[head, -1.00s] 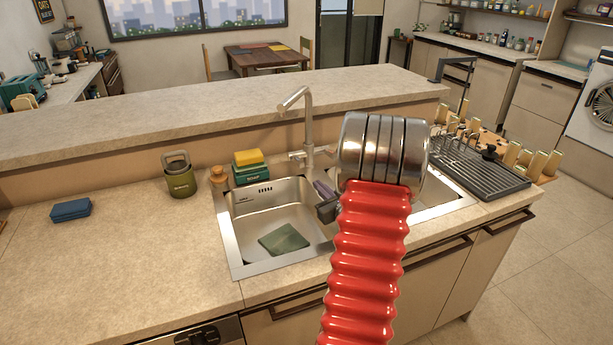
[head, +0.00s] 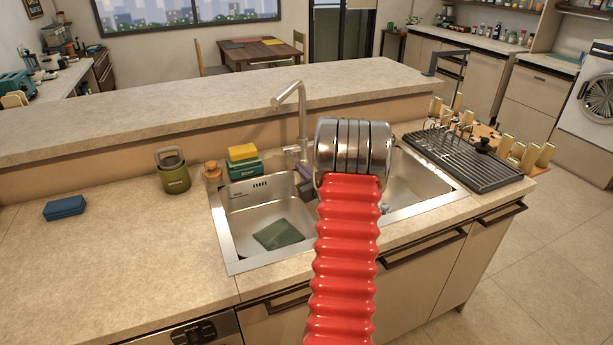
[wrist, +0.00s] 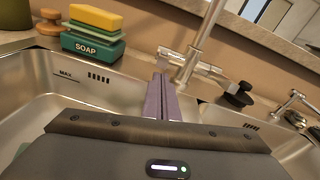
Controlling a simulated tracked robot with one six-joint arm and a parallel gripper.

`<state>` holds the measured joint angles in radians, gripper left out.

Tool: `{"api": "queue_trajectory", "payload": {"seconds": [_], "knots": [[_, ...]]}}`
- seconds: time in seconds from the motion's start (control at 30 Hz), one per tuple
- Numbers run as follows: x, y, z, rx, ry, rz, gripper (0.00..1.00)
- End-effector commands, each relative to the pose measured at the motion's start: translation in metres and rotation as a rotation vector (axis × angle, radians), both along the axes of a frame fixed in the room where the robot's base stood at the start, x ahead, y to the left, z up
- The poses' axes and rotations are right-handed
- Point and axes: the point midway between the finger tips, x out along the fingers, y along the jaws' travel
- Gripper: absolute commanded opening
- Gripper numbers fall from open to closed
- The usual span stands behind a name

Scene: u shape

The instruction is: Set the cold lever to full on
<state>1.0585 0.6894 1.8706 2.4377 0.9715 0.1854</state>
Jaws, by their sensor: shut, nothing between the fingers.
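The chrome sink tap (head: 301,112) stands behind the double sink, with a short horizontal lever (head: 291,151) at its base on the left. The wrist view shows the tap's lower body (wrist: 190,66) and its chrome crossbar, with a lever end (wrist: 172,54) at the left. No hot or cold mark is readable. My gripper (wrist: 160,92) is shut and empty, its purple-grey fingers pointing at the tap base. In the wrist view the fingertips appear just below the lever's left end; I cannot tell whether they touch. My metal wrist hides part of the sink in the head view.
A black knobbed item (wrist: 238,94) lies right of the tap. A drying rack (head: 462,160) stands right. The left counter is mostly clear.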

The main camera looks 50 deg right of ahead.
Motion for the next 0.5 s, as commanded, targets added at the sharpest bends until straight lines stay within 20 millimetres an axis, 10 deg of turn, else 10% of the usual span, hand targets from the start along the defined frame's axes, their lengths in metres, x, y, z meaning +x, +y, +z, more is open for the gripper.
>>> {"api": "queue_trajectory", "payload": {"seconds": [0.5], "knots": [[0.0082,-0.0045,-0.001,0.0,0.0,0.0,0.0]]}}
